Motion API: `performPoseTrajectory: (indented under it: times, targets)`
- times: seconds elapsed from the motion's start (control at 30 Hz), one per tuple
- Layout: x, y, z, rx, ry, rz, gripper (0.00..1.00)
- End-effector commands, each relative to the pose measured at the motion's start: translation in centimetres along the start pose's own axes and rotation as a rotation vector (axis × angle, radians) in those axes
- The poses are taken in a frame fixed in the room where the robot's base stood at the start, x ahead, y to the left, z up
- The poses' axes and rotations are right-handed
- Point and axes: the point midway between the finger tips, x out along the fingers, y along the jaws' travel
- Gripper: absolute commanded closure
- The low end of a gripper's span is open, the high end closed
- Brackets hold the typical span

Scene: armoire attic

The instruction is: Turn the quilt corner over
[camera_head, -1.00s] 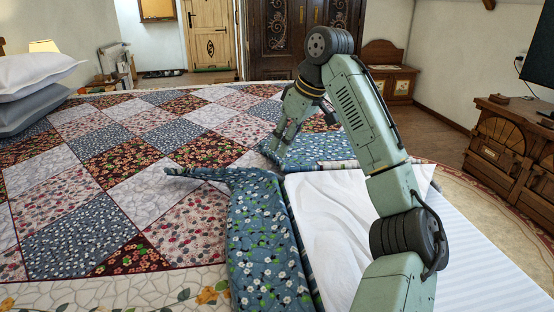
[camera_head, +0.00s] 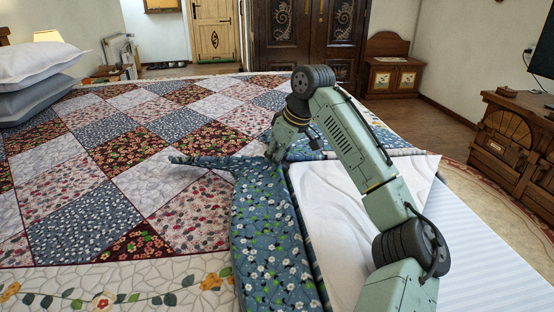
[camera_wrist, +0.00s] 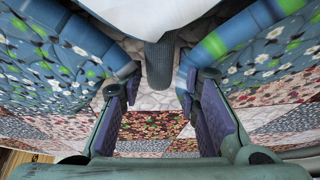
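The patchwork quilt (camera_head: 130,150) covers most of the bed. Its near right part is folded back, showing a blue flowered underside (camera_head: 268,240), with a raised edge sticking out left. My gripper (camera_head: 275,155) points down at the far end of this fold, close to the blue cloth. In the wrist view my gripper (camera_wrist: 158,95) has its two fingers well apart. Blue flowered cloth (camera_wrist: 60,60) lies on both sides, and a narrow dark blue-grey strip (camera_wrist: 160,65) shows between the fingers. I cannot tell whether the fingers touch cloth.
A white sheet (camera_head: 335,215) and a striped mattress (camera_head: 475,265) lie bare at the right. Pillows (camera_head: 35,80) are stacked at the far left. A wooden cabinet (camera_head: 520,140) stands right of the bed, and a dark armoire (camera_head: 305,45) stands behind it.

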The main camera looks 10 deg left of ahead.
Motion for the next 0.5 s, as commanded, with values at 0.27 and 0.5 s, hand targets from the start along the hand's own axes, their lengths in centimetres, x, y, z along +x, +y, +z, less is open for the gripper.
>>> performPoseTrajectory:
  times: [0.27, 0.5]
  targets:
    - [-0.04, 0.00, -0.01, 0.000, 0.000, 0.000, 0.85]
    - [-0.05, -0.01, -0.01, 0.000, 0.000, 0.000, 1.00]
